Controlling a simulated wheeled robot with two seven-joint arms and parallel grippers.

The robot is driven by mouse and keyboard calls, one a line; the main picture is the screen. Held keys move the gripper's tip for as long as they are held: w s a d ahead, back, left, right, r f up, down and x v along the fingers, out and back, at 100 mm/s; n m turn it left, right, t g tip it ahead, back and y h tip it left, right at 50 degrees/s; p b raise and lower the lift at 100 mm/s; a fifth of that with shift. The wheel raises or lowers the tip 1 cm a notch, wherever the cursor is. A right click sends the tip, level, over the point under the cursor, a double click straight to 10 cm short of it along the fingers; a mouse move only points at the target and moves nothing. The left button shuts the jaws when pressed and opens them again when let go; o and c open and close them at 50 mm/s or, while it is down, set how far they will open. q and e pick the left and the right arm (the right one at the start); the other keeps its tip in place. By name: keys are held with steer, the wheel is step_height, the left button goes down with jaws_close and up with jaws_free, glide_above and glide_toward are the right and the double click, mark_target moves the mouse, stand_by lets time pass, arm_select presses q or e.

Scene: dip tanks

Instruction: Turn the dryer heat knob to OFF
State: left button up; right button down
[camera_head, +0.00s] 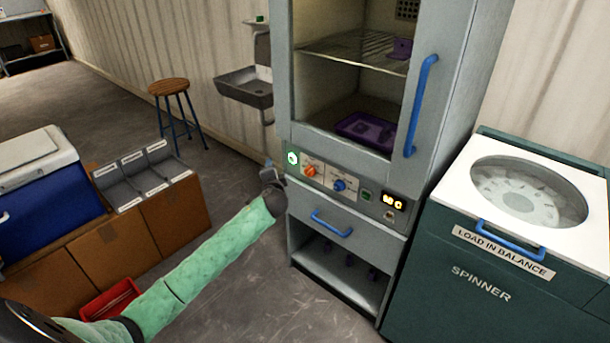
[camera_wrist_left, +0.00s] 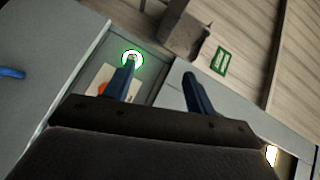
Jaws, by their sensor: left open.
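The dryer is a grey cabinet (camera_head: 303,228) with a control panel below its glazed door. The panel has an orange knob (camera_head: 310,171) on a pale plate at left and a blue knob (camera_head: 339,185) to its right; their labels are too small to read. My left gripper (camera_head: 268,169) is at the panel's left edge, left of the orange knob. In the left wrist view its two blue fingers are apart with nothing between them. The left finger covers part of the orange knob (camera_wrist_left: 102,89) and its plate. My right gripper is out of view.
A lit green button (camera_head: 292,158) is left of the orange knob. A blue drawer handle (camera_head: 332,224) is below the panel and a blue door handle (camera_head: 421,105) above. The spinner (camera_head: 478,265) stands at right. A stool (camera_head: 168,86), sink (camera_head: 245,88) and boxes are at left.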

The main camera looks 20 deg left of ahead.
arm_select(q)
steer(key=w+a+f+m+t+h, duration=0.1)
steer(key=w+a+f+m+t, duration=0.15)
steer(key=m, duration=0.25)
steer(key=m+h, duration=1.1)
steer(key=m, duration=0.5)
glide_toward(307, 172)
steer(key=shift+t, duration=0.45)
steer(key=shift+f+p+x, duration=0.15)
steer(key=shift+x, duration=1.3)
steer(key=shift+f+p+x, duration=0.1)
steer(key=shift+f+x, duration=0.05)
steer(key=shift+x, duration=1.35)
steer(key=shift+f+p+x, duration=0.15)
steer(key=shift+x, duration=1.3)
steer(key=c, duration=1)
